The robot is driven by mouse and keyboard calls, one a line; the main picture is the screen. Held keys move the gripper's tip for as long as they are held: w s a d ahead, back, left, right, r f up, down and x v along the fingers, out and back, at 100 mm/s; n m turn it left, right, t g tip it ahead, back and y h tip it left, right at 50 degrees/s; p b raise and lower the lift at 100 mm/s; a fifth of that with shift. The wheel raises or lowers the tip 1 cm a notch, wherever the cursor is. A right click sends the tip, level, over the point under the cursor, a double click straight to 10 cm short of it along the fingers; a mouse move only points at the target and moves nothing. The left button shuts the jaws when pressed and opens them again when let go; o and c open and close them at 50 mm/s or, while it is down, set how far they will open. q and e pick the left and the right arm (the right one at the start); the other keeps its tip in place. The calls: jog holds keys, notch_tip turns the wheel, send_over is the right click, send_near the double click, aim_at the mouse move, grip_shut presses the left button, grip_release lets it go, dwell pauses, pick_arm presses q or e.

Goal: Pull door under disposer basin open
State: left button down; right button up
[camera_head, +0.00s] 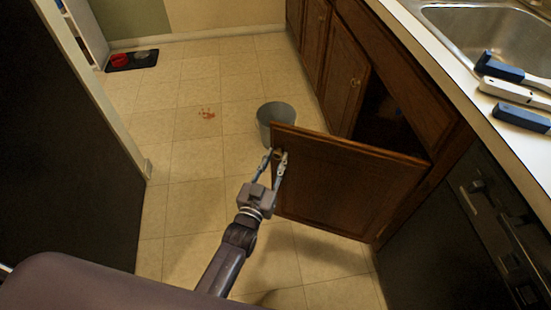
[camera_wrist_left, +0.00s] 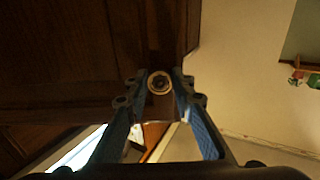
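The wooden cabinet door (camera_head: 345,185) under the sink basin stands swung out wide from the cabinet, with a dark opening (camera_head: 378,118) behind it. My left gripper (camera_head: 275,156) is at the door's free upper corner, its two fingers on either side of the knob. The door's dark panel (camera_wrist_left: 70,55) fills the upper left there. My right gripper is in neither view.
A grey bucket (camera_head: 276,118) stands on the tiled floor just beyond the door. The sink (camera_head: 490,30) and several blue and white handled items (camera_head: 510,92) are on the counter at right. A dark panel (camera_head: 60,140) stands at left.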

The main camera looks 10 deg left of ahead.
pick_arm(q)
jog(key=c, duration=1.6)
grip_release()
jog(key=s, duration=0.4)
jog(key=s+a, duration=0.1)
jog(key=s, duration=0.7)
jog(key=shift+a, duration=0.4)
